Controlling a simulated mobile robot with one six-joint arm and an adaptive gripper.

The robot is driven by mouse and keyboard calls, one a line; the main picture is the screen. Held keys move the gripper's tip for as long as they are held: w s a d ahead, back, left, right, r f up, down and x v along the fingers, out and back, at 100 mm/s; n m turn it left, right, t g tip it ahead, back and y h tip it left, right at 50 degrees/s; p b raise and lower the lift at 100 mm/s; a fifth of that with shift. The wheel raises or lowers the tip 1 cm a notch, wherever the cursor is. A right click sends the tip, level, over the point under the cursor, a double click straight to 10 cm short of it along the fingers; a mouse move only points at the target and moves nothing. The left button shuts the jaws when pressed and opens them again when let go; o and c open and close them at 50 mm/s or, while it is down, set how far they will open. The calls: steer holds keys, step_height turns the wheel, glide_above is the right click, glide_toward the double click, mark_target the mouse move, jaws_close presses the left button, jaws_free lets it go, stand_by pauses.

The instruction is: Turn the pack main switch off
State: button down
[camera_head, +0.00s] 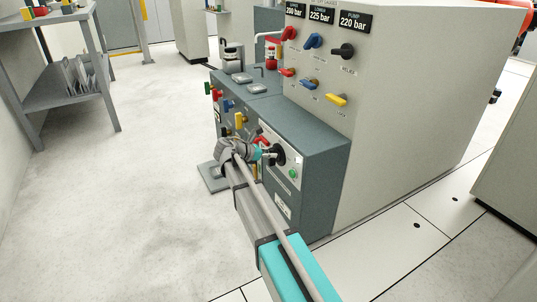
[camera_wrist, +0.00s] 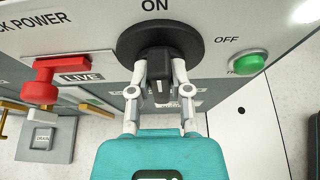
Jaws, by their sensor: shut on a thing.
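The pack main switch (camera_wrist: 160,42) is a round black disc with a black handle (camera_wrist: 161,84) standing out from it, on a light panel. "ON" is printed above it and "OFF" to its upper right. The handle lies in line with the ON mark. My gripper (camera_wrist: 160,75) has one finger on each side of the handle and is shut on it. In the head view the switch (camera_head: 280,154) is on the front of the grey-green cabinet, and my gripper (camera_head: 270,152) reaches it from the left, partly hiding the panel.
A green button (camera_wrist: 249,62) is right of the switch. A red handle (camera_wrist: 42,82) with a "LIVE" label is on the left. Yellow levers (camera_head: 239,120) and other coloured knobs (camera_head: 313,40) are on the cabinet and the tall console. The floor (camera_head: 130,180) to the left is clear.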

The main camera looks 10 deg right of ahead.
steer(key=shift+s+d+m, duration=0.2)
steer(key=shift+d+m, duration=0.1)
steer(key=shift+d, duration=0.05)
steer(key=m+t+b, duration=0.1)
steer(key=m, duration=0.1)
steer(key=s+m+t+b, duration=0.1)
steer(key=m+t+b, duration=0.1)
steer(key=f+m+t+b, duration=0.1)
steer(key=m+t, duration=0.1)
steer(key=m, duration=0.1)
steer(key=shift+s+d+f, duration=0.1)
steer(key=shift+s+d, duration=0.2)
steer(key=shift+d, duration=0.05)
steer(key=shift+m+t+b, duration=0.4)
steer(key=shift+m+b, duration=0.4)
steer(key=shift+m, duration=0.2)
steer(key=c, duration=0.6)
jaws_free()
steer(key=shift+o, duration=0.2)
